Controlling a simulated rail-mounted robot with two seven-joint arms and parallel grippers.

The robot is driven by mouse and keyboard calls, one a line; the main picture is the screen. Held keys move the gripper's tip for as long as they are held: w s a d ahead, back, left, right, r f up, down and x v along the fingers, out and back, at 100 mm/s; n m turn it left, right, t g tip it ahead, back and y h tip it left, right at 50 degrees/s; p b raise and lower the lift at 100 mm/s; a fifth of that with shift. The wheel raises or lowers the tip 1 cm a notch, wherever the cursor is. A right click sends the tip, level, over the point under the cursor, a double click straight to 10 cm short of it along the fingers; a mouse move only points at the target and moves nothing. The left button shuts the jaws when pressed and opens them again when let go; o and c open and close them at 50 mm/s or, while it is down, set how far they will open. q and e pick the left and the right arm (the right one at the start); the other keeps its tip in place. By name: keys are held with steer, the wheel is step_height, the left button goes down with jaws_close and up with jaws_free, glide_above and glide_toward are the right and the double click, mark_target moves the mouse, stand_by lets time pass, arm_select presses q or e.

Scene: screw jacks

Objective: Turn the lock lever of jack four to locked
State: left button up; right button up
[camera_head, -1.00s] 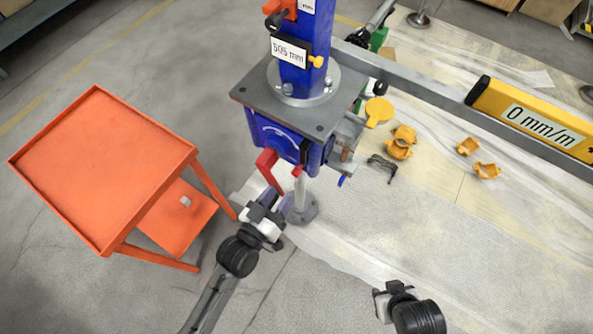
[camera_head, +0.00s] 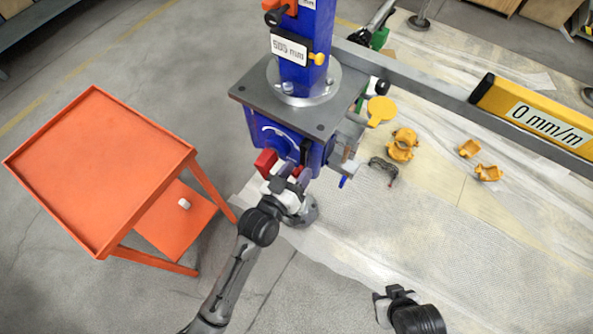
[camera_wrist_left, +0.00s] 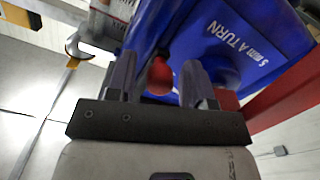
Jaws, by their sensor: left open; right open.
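The blue jack (camera_head: 262,128) stands under a grey top plate, with a blue column above. On its front is a red arm (camera_head: 265,161), partly hidden by my left gripper. My left gripper (camera_head: 287,176) is open, close to the lower front of the jack. In the left wrist view, a rounded red piece (camera_wrist_left: 160,76) shows between its open fingers; I cannot tell if they touch it. A wide red bar (camera_wrist_left: 286,96) passes at the right there. I cannot tell which red part is the lock lever, nor read a jack number. My right gripper (camera_head: 383,302) is open and empty, low over the floor.
An orange cart (camera_head: 95,170) stands to the left. A grey beam (camera_head: 425,88) with a yellow level reading 0 mm/m (camera_head: 535,120) runs to the right. Yellow clamp pieces (camera_head: 402,145) and a dark tool (camera_head: 383,168) lie on the floor sheeting right of the jack.

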arm_select(q)
jaws_close()
stand_by(0.3)
